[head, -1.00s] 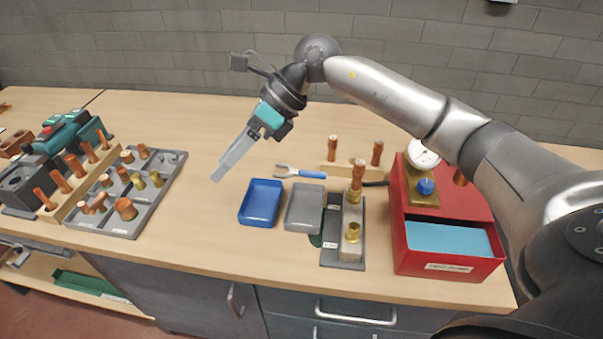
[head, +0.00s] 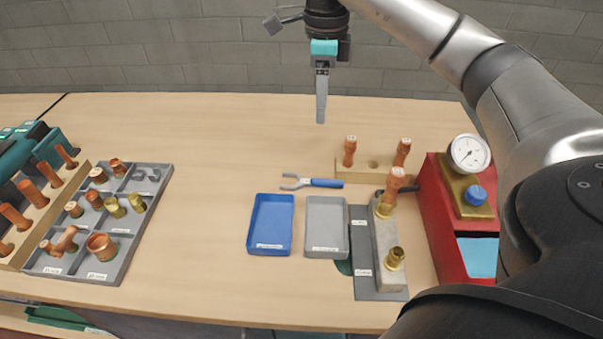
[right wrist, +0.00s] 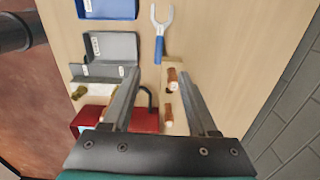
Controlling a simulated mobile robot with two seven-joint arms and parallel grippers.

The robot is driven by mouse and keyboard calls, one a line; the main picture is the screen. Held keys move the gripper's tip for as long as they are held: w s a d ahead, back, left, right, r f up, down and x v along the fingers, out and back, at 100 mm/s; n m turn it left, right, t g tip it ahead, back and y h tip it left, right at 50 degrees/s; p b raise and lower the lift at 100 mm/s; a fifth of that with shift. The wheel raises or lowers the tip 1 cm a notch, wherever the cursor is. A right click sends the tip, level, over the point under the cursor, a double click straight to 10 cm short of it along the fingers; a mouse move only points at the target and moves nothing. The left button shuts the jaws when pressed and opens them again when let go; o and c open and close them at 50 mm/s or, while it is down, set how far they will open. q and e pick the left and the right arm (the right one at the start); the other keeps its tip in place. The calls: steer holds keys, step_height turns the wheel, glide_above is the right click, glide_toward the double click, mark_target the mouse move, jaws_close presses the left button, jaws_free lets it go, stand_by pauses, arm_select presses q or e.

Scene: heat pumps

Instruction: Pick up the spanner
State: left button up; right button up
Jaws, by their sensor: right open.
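The spanner (head: 312,183) lies flat on the bench, with a grey forked head at the left and a blue handle to the right. It lies behind the blue tray and the grey tray. In the right wrist view the spanner (right wrist: 160,32) shows near the top, beyond the fingers, with its fork pointing up. My right gripper (head: 321,122) hangs above the bench, behind and above the spanner, with its fingers pointing down. In the right wrist view its two fingers (right wrist: 158,80) stand apart with nothing held between them. My left gripper is not in view.
A blue tray (head: 271,226) and a grey tray (head: 327,228) stand in front of the spanner. A wooden block (head: 375,168) with copper pieces is to its right, near a red box (head: 440,225) with a gauge. A compartment tray (head: 120,255) stands left. The bench left of the spanner is clear.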

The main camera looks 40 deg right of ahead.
steer(key=b, duration=0.3)
glide_above(316, 179)
step_height(316, 179, down, 4)
step_height(316, 179, down, 11)
steer(key=b, duration=0.2)
steer(key=shift+s+d+r+b, duration=0.1)
steer(key=shift+s+r+b, duration=0.1)
steer(key=shift+b, duration=0.1)
step_height(316, 179, down, 5)
steer(key=shift+w+f+b, duration=0.1)
steer(key=shift+w+b, duration=0.05)
steer(key=shift+b, duration=0.45)
steer(key=shift+c, duration=0.9)
steer(key=c, duration=0.6)
jaws_close()
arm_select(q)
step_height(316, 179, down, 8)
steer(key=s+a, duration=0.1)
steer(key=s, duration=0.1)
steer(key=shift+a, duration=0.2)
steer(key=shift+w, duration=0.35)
